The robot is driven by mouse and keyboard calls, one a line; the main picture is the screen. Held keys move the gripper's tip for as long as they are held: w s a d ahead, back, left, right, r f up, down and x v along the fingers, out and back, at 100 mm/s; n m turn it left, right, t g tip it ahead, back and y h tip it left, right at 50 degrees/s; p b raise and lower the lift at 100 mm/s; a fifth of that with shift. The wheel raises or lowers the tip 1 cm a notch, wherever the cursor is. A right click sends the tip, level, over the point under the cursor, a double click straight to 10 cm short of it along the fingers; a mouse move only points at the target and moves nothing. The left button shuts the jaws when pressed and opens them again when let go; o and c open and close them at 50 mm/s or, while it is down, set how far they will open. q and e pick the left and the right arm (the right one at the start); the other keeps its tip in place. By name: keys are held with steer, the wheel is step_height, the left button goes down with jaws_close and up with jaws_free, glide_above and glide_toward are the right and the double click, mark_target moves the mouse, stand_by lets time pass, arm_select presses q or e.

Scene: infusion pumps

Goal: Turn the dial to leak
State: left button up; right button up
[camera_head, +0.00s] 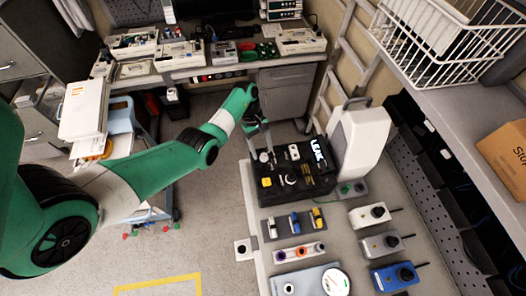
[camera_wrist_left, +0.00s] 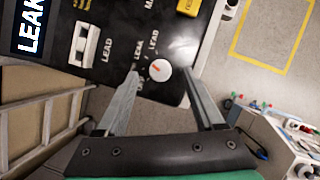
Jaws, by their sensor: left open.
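The dial is a round white knob with a small red mark (camera_wrist_left: 159,70) on a black device, with small white LEAK and LEAD labels beside it. The black device (camera_head: 318,184) stands on the bench in the head view and has a lit display reading LEAK (camera_head: 317,150). My left gripper (camera_wrist_left: 161,73) is open, its fingertips on either side of the dial in the left wrist view. Whether they touch it I cannot tell. In the head view the left gripper (camera_head: 264,147) reaches down to the device's far left corner. My right gripper is not in view.
A white upright unit (camera_head: 358,140) stands just right of the device. Small boxes with knobs (camera_head: 381,244) and a round gauge (camera_head: 336,282) lie nearer on the bench. A wire basket (camera_head: 440,45) is at upper right. Floor is open left of the bench.

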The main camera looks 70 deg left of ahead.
arm_select(q)
steer(key=p+v, duration=0.1)
steer(key=v, duration=0.8)
steer(key=shift+r, duration=0.2)
steer(key=shift+w, duration=0.1)
